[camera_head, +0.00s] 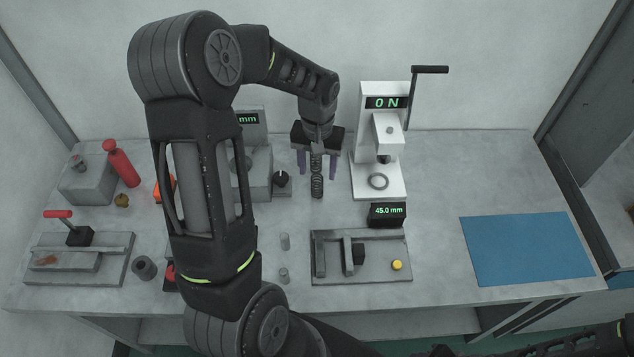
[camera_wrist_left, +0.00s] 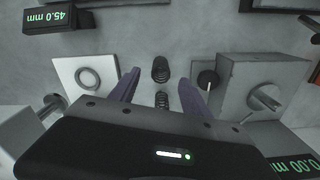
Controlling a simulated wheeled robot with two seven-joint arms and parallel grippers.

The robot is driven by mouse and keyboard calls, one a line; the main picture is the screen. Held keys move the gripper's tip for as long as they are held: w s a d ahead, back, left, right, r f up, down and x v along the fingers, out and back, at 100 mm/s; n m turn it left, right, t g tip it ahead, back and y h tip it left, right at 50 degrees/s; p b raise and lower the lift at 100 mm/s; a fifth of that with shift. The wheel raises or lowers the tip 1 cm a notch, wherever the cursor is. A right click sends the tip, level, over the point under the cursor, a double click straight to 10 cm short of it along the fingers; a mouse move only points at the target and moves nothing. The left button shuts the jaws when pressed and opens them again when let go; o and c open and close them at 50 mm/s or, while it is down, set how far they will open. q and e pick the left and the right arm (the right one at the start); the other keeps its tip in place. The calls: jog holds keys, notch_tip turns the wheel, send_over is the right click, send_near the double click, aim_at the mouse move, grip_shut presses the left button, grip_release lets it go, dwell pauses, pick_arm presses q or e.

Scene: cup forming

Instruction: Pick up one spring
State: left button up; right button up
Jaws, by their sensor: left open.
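Dark coil springs stand upright on the table at the back middle. In the head view they show as one dark column of coils (camera_head: 317,183) below my left gripper. In the left wrist view I see two coils, one farther from the gripper (camera_wrist_left: 160,69) and one closer (camera_wrist_left: 162,100). My left gripper (camera_head: 317,170) points down with its purple fingers apart, one on each side of the coils. It also shows in the left wrist view (camera_wrist_left: 159,85), open, and I see no finger touching a coil. My right gripper is not in view.
A white press (camera_head: 379,190) with a ring stands right of the gripper, a grey box with a dark knob (camera_head: 281,179) left of it. A 45.0 mm display (camera_head: 388,215) and a grey fixture (camera_head: 325,277) are in front. A blue mat (camera_head: 528,248) lies at the right.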

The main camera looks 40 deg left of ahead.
aim_at(317, 187)
pick_arm(q)
jog(key=shift+f+b, duration=0.85)
jog(key=shift+f, duration=0.45)
notch_tip(317, 187, down, 5)
jog(key=b, duration=0.3)
jog(key=shift+a+f, duration=0.1)
jog(key=shift+f, duration=0.1)
jog(key=shift+r, duration=0.1)
grip_shut()
